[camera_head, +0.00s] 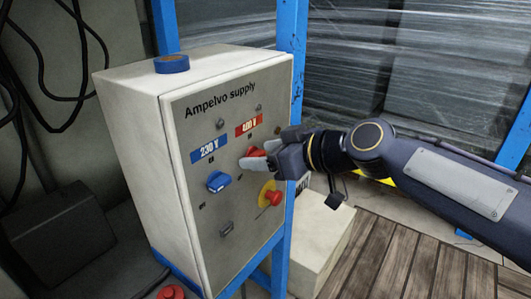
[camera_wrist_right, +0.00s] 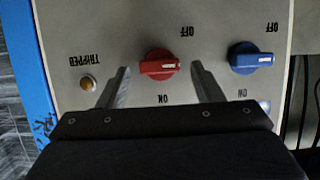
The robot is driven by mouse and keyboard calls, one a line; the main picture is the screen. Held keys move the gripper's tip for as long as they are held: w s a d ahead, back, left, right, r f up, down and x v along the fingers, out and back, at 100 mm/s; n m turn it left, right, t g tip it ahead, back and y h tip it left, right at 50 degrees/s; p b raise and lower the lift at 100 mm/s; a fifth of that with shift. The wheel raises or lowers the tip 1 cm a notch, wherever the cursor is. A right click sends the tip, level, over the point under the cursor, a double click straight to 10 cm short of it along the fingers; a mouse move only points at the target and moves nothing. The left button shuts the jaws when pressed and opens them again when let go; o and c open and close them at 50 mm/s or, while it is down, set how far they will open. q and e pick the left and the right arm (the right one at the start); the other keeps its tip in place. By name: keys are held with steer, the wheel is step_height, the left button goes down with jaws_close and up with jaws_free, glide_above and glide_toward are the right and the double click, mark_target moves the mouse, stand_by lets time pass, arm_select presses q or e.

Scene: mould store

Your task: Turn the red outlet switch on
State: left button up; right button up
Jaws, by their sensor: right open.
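The red outlet switch (camera_head: 256,152) is on the front of the grey supply cabinet (camera_head: 193,108), under the red 400 V label, partly hidden by my gripper. In the right wrist view, which is upside down, the red switch (camera_wrist_right: 160,66) has its bar lying crosswise, white mark towards the picture's right. Its OFF label (camera_wrist_right: 187,31) is above and its ON label (camera_wrist_right: 163,98) below. My right gripper (camera_head: 260,166) is open in front of the panel. Its two fingers (camera_wrist_right: 160,72) stand either side of the switch with gaps; I cannot tell how deep they reach. My left gripper is out of view.
A blue switch (camera_head: 217,181) under the 230 V label sits beside the red one. A red button on a yellow plate (camera_head: 272,197) is below. A TRIPPED lamp (camera_wrist_right: 88,83) is on the panel. Blue tape (camera_head: 171,64) lies on top. A blue post (camera_head: 293,40) stands behind.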

steer(key=c, duration=1)
steer(key=shift+w+d+f+m+g+y+b, duration=0.15)
steer(key=shift+m+g+y+b, duration=0.15)
steer(key=shift+m+b, duration=0.3)
steer(key=shift+w+f+m+g+y+b, duration=0.1)
steer(key=shift+m+g+y+b, duration=0.1)
steer(key=shift+m+g+b, duration=0.3)
steer(key=m+b, duration=0.1)
steer(key=m+g+y, duration=0.1)
steer(key=m, duration=0.1)
steer(key=shift+w+d+f+y+b, duration=0.1)
steer(key=shift+w+d+y+b, duration=0.1)
steer(key=shift+y+b, duration=0.15)
steer(key=shift+w+d+f+m+g+y+b, duration=0.2)
steer(key=shift+m+y+b, duration=0.45)
steer(key=shift+m, duration=0.7)
steer(key=shift+s+a+f+m+g+y+b, duration=0.2)
steer(key=shift+m+y+b, duration=0.4)
steer(key=shift+m, duration=0.8)
steer(key=shift+w+d+f+m+g+y+b, duration=0.1)
steer(key=shift+w+m+g+y+b, duration=0.15)
steer(key=shift+m+y+b, duration=0.75)
steer(key=shift+s+m+h+p, duration=0.1)
steer(key=shift+m+h+p, duration=0.3)
steer(key=shift+m+p, duration=0.15)
